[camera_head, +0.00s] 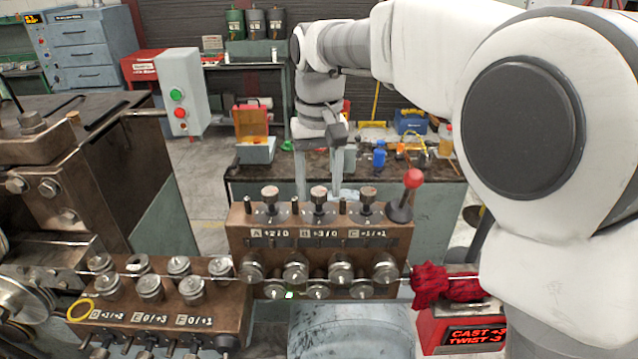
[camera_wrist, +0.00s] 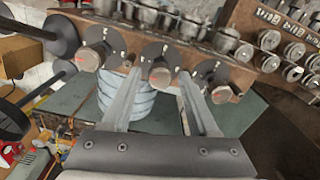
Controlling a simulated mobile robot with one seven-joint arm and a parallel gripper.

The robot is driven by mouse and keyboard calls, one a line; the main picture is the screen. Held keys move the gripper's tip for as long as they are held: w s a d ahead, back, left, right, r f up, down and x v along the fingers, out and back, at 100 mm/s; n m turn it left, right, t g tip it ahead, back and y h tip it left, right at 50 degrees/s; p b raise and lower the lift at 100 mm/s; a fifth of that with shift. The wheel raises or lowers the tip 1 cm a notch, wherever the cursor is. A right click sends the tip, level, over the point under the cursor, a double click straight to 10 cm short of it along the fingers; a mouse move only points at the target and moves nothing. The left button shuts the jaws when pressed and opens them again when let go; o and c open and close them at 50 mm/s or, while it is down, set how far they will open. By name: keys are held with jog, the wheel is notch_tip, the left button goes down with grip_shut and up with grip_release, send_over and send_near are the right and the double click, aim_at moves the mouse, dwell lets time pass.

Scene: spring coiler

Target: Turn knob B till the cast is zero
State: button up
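Knob B (camera_head: 319,195) is the middle of three dark knobs on top of the brown roller block (camera_head: 240,222); its label reads +3/0. The display (camera_head: 476,336) reads CAST +3, TWIST -3. My gripper (camera_head: 319,178) points down at the block's far side, open and empty. In the wrist view, knob B (camera_wrist: 161,76) appears between the two spread fingers; I see no clear contact.
A red-balled lever (camera_head: 411,180) stands at the block's right end, near knob C. A wire runs through several rollers (camera_head: 295,272) in front. A cluttered bench (camera_head: 240,176) stands behind.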

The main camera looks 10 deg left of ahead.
grip_shut()
jog(key=shift+n, duration=0.3)
jog(key=n+p, duration=0.2)
jog(key=shift+r+n, duration=0.15)
jog(key=shift+n, duration=0.15)
jog(key=n+p, duration=0.2)
jog(key=n, duration=0.3)
jog(key=shift+n, duration=0.3)
jog(key=n+p, duration=0.2)
jog(key=n, duration=0.2)
jog(key=shift+n+p, duration=0.8)
jog(key=shift+n, duration=1.7)
